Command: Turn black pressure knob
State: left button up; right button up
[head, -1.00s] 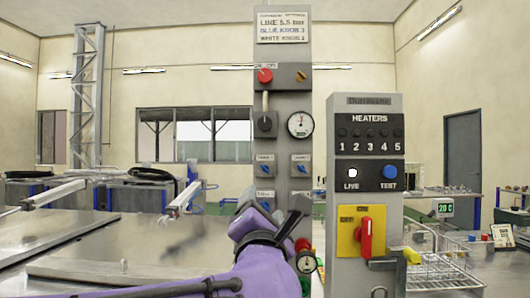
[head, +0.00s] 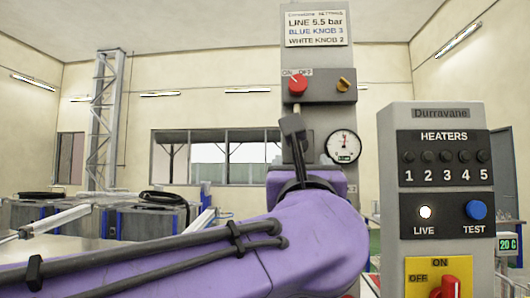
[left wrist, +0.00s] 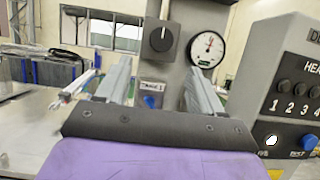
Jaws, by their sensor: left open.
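The black pressure knob (left wrist: 161,38) is round with a white pointer line and sits on the grey column panel in the left wrist view. In the head view it is hidden behind my purple left arm and gripper. My left gripper (left wrist: 160,88) is open and empty, its two grey fingers pointing at the panel, below and apart from the knob in the wrist picture. In the head view its dark end (head: 293,130) stands in front of the column. The pressure gauge (head: 343,146) is right of it and also shows in the left wrist view (left wrist: 206,48).
A heater box (head: 448,175) stands close on the right. A blue knob (left wrist: 150,101) lies between the fingers in the wrist picture.

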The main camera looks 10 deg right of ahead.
pick_arm(q)
jog(key=p+x, duration=0.6)
jog(key=x, duration=0.4)
jog(key=shift+r+p, duration=0.25)
jog(key=shift+p, duration=0.1)
jog(key=shift+s, duration=0.15)
jog(key=c, duration=1.1)
